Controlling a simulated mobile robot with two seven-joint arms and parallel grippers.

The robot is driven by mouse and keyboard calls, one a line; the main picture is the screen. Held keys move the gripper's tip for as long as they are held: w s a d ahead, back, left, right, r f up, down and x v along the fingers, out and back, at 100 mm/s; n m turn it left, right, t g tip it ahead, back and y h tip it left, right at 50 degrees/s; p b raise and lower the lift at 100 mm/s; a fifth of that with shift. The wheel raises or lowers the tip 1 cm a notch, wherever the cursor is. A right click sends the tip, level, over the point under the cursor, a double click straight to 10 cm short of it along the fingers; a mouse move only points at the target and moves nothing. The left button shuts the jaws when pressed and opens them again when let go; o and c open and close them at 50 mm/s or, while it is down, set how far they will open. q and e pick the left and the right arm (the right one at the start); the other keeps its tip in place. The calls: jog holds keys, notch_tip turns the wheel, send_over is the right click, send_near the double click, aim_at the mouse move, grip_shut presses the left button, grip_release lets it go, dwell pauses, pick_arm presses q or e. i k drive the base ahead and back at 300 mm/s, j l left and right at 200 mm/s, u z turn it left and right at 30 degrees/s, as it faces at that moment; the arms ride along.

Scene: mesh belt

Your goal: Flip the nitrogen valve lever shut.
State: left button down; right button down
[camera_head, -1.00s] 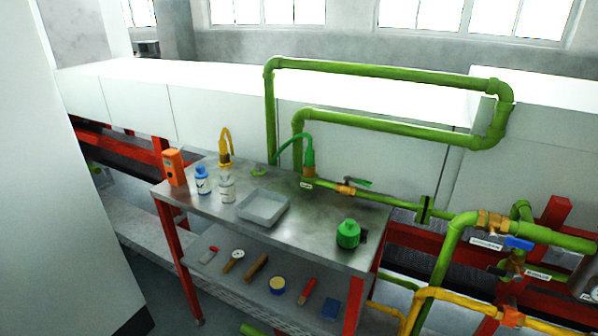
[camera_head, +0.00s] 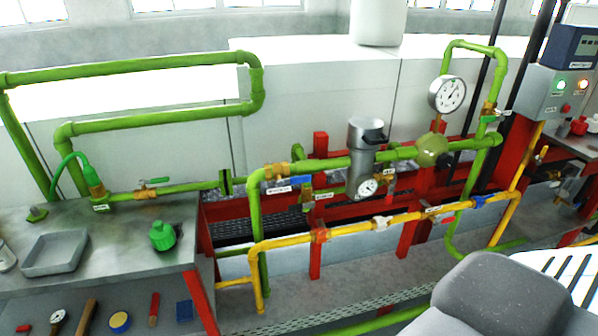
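Several valve levers show, and I cannot read the small white labels to tell which is nitrogen. A green lever (camera_head: 156,181) sits on a brass valve (camera_head: 146,195) in the green pipe behind the bench and lies roughly along the pipe. A blue lever (camera_head: 302,180) sits by the green pipework in the middle, beside a white label (camera_head: 278,190). Neither gripper is in view.
A metal bench (camera_head: 190,232) with a grey tray (camera_head: 54,253) and a green fitting (camera_head: 163,236) stands at left. A grey filter housing (camera_head: 362,160), a gauge (camera_head: 447,94) and red posts (camera_head: 320,250) crowd the pipes. A control box (camera_head: 555,92) is at right.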

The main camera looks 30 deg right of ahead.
aim_at(305, 178)
jog(key=z, duration=1.05)
